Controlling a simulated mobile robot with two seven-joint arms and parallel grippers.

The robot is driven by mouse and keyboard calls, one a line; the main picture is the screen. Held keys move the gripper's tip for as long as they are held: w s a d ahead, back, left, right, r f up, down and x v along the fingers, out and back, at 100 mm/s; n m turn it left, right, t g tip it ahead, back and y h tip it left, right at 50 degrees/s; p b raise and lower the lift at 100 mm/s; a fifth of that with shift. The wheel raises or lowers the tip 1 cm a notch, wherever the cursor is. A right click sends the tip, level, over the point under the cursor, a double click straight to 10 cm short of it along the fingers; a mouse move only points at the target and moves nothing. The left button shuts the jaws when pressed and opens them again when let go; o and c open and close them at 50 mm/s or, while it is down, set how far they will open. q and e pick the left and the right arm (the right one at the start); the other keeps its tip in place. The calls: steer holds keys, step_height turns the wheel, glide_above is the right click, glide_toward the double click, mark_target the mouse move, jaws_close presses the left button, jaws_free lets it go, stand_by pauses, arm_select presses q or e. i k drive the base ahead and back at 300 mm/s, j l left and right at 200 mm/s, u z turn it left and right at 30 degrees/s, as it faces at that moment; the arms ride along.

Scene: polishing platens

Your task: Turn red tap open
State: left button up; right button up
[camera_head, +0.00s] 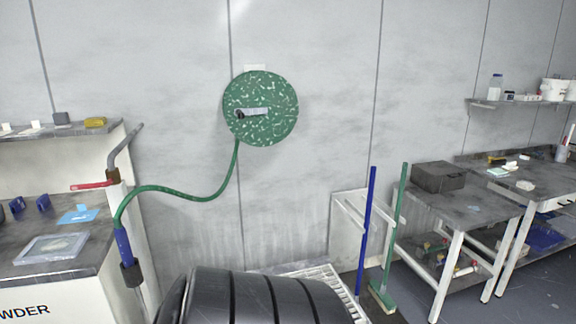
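The red tap (92,186) is a thin red lever at the left. It points left, roughly level, from a brass-coloured valve body (113,176). A grey bent pipe (125,145) rises above the valve. Below it, a blue hose fitting (124,243) hangs at the end of a green hose (190,196). The hose runs right and up to a round green speckled reel (261,108) on the wall. Neither of my grippers is in view, and nothing touches the red lever.
A grey-topped bench (50,262) with a clear tray and blue items stands left of the tap, under a shelf (50,132). A blue pole (367,235) and a green broom (393,240) stand right of centre. Worktables (455,215) stand at right. A black ribbed shape fills the bottom centre.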

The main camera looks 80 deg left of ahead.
mark_target(110, 181)
steer(key=u, duration=1.7)
